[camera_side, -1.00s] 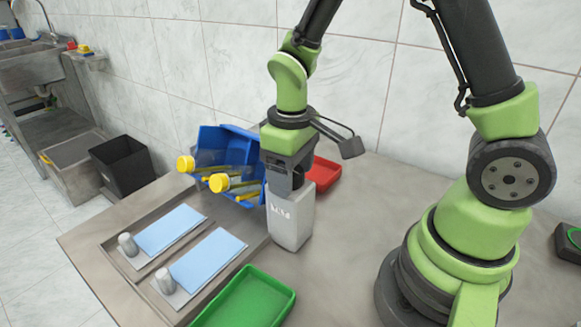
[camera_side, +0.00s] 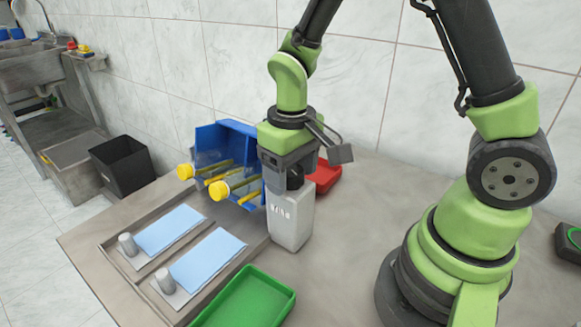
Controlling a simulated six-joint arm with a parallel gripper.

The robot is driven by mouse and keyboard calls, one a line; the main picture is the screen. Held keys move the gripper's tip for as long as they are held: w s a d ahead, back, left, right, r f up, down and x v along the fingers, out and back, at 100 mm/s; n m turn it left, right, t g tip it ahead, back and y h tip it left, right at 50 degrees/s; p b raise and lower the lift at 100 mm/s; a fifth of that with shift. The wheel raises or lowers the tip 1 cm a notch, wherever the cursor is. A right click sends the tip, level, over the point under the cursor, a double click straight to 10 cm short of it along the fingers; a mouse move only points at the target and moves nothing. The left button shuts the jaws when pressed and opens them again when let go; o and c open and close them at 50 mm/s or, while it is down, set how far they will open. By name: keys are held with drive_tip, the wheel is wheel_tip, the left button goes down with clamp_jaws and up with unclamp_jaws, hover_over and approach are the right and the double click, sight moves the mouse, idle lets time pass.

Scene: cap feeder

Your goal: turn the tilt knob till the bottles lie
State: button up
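The blue tilting holder (camera_side: 228,142) stands left of my gripper. Two clear bottles lie in it with their yellow caps (camera_side: 220,190) pointing left. The bottles lean close to flat, with the cap ends slightly low. A grey box (camera_side: 290,220) stands at the holder's right side. The dark tilt knob (camera_side: 295,178) shows partly on top of this box. My gripper (camera_side: 288,180) points down at the knob and appears shut on it; its fingers are mostly hidden.
Two light blue pads (camera_side: 208,259) lie in the tray in front, each with a grey cylinder (camera_side: 165,280) at its left. A green tray (camera_side: 245,300) is at the front and a red tray (camera_side: 325,175) is behind my gripper. A black bin (camera_side: 122,165) stands at the left.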

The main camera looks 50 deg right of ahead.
sight(291, 169)
drive_tip(key=shift+o, duration=1.2)
drive_tip(key=shift+r, duration=0.1)
drive_tip(key=shift+r, duration=3.45)
drive_tip(key=shift+r, duration=0.1)
drive_tip(key=s+a+r+m+t+y, duration=0.1)
drive_tip(key=s+r+m+t+y, duration=0.1)
drive_tip(key=s+r+t, duration=0.5)
drive_tip(key=s+r, duration=0.3)
drive_tip(key=s, duration=0.2)
drive_tip(key=shift+r+m, duration=0.2)
drive_tip(key=shift+m, duration=0.1)
